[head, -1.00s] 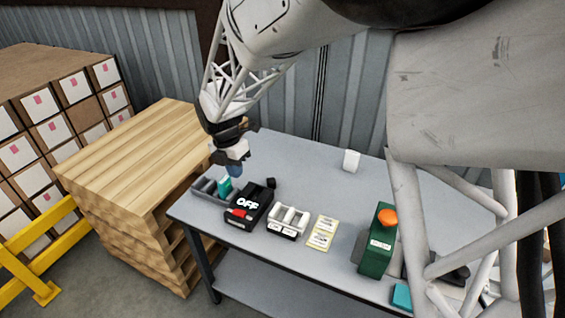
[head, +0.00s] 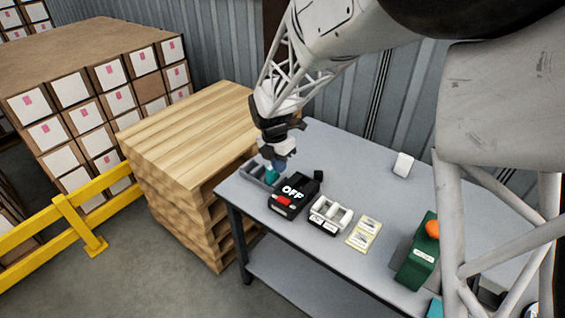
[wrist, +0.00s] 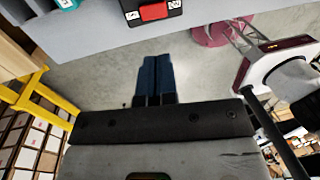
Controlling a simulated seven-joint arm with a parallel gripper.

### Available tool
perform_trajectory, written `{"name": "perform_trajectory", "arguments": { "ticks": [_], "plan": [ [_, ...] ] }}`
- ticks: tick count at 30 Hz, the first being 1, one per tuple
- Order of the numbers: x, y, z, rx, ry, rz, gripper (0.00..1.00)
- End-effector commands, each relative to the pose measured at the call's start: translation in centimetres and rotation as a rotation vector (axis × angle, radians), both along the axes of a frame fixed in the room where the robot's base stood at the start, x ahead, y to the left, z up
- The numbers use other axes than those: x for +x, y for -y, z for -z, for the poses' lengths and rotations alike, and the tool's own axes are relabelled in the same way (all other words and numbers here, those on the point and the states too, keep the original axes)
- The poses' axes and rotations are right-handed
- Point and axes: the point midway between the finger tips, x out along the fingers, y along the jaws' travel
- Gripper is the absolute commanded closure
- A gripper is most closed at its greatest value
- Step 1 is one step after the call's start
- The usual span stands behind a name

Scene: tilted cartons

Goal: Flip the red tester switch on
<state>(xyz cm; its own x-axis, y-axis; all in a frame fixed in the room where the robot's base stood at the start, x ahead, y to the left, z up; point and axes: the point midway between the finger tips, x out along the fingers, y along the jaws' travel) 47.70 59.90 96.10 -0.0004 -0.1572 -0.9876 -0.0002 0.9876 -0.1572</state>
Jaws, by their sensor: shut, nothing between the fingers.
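The tester (head: 305,201) is a black box on the grey table, with "OFF" in white on its top. Its red switch (head: 283,201) is on the side towards the table's front edge. The switch also shows in the wrist view (wrist: 153,11), at the top edge, with most of the tester cut off. My gripper (head: 280,165) is above the table, behind and a little left of the tester, apart from the switch. Its blue fingers (wrist: 155,70) are together with nothing between them.
A grey divided tray (head: 251,172) with a teal item is left of the tester. A white divided holder (head: 330,214), yellow cards (head: 363,234) and a green box with an orange button (head: 416,262) are to its right. A wooden pallet stack (head: 185,130) stands left of the table.

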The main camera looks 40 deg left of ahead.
Motion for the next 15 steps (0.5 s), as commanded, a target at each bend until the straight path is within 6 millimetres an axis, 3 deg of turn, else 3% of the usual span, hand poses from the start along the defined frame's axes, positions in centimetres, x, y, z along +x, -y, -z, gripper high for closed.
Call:
{"name": "perform_trajectory", "arguments": {
  "ticks": [15],
  "plan": [
    [0.0, 1.2, 7.6, -0.002, -0.001, -0.001, 1.0]
  ]
}}
